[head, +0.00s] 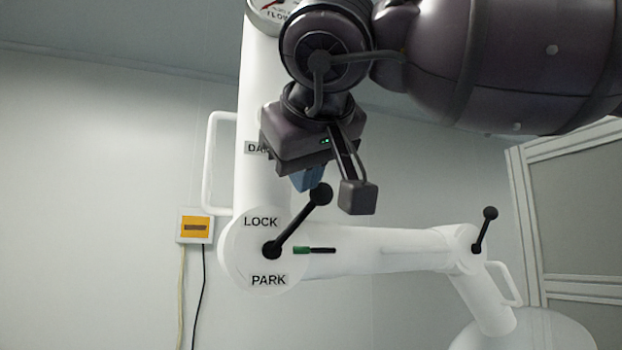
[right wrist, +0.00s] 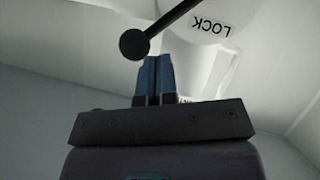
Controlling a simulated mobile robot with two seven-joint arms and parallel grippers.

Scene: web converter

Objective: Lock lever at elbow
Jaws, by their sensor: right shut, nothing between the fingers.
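The black elbow lever (head: 297,222) sits on the round white elbow joint (head: 236,262) between the LOCK label (head: 261,222) and the PARK label (head: 268,280). It points up and right, its ball knob at the upper end. My right gripper (head: 316,185) is shut and empty, just above the knob. In the right wrist view, the blue fingers (right wrist: 154,75) are together, and the knob (right wrist: 133,44) is just beyond their tips, slightly left. Whether they touch cannot be told. My left gripper is not in view.
A second black lever (head: 485,229) is on the far joint at right. A white handle (head: 212,165) stands left of the column. A green-and-black marker (head: 315,250) is on the horizontal arm. A yellow wall box (head: 195,227) with cables hangs at left.

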